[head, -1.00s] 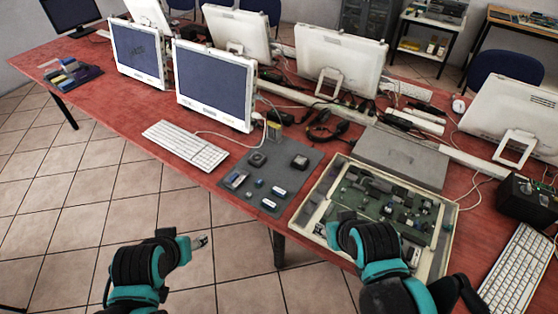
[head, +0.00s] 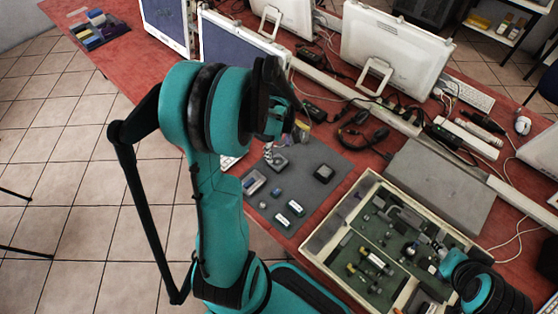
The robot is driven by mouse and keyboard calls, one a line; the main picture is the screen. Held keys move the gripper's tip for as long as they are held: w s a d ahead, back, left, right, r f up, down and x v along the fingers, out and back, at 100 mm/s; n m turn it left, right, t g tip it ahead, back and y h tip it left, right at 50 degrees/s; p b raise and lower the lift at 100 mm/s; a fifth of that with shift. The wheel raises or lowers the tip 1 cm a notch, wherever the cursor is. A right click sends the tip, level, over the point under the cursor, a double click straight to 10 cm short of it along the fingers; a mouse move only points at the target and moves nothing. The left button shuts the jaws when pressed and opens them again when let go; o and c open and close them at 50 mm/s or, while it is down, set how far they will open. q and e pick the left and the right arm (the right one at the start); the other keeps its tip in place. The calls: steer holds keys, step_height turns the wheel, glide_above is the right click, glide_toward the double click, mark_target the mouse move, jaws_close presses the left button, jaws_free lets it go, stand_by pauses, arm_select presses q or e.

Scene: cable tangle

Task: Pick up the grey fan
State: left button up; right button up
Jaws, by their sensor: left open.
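The grey fan (head: 278,163) lies on the dark grey mat (head: 322,152) on the red table. It is a small dark square piece, partly covered by my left gripper (head: 270,154). That gripper is open, its fingers pointing down over the fan's left side. I cannot tell whether they touch it. My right gripper (head: 436,265) is low at the right, over the board in the open case. Its fingers are too small to read.
The mat also holds a dark square block (head: 324,173) and several small parts. The open case (head: 322,232) with circuit boards stands to the right. A grey box (head: 440,185) lies behind it. Monitors (head: 395,50) and loose cables (head: 362,130) line the back.

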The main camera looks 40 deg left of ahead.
mark_target(279, 162)
arm_select(q)
steer(key=shift+s+f+b, duration=0.2)
steer(key=shift+f+b, duration=0.25)
steer(key=shift+f, duration=0.65)
steer(key=f+b, duration=0.2)
steer(key=f, duration=0.3)
steer(key=shift+w+b, duration=0.25)
steer(key=shift+b, duration=0.15)
steer(key=c, duration=1.3)
